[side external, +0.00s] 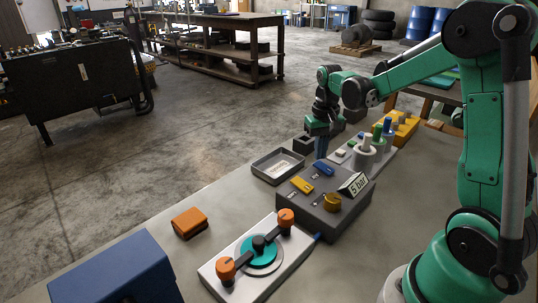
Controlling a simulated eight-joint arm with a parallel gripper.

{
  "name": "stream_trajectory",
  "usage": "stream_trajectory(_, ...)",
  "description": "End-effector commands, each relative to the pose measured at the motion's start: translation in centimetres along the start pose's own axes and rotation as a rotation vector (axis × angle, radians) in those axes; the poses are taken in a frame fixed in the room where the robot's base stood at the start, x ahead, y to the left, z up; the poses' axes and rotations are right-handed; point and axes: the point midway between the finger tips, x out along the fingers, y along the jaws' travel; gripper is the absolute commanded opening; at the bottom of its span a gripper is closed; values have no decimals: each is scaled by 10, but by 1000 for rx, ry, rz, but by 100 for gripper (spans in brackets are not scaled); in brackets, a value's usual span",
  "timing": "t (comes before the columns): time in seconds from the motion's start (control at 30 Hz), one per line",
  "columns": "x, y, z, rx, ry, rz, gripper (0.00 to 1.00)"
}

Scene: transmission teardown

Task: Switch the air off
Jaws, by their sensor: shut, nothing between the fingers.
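A dark grey control box (345,215) stands on the bench in the middle. On its top are a yellow lever (302,185), a blue lever (323,169), a round gold knob (332,202) and a white plate reading "5 bar" (353,184). The small labels by the levers are too small to read, so I cannot tell which control is the air switch. My gripper (321,152) points down just behind the box, near its back edge. It is shut and empty; its fingertips are small and partly hidden, and I cannot tell their height above the bench.
A grey metal tray (262,170) lies left of the box. A white plate with a teal disc (262,252) and orange knobs is in front. An orange block (190,222) and blue box (115,275) lie left. Pegged holders (365,155) stand right of my gripper.

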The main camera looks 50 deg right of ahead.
Motion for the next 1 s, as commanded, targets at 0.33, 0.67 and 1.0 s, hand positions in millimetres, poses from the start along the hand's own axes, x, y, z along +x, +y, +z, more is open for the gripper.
stream_trajectory(0.33,5,0,0,0,0,0,0)
stream_trajectory(0.67,10,0,0,0,0,0,0)
stream_trajectory(1.0,15,0,0,0,0,0,0)
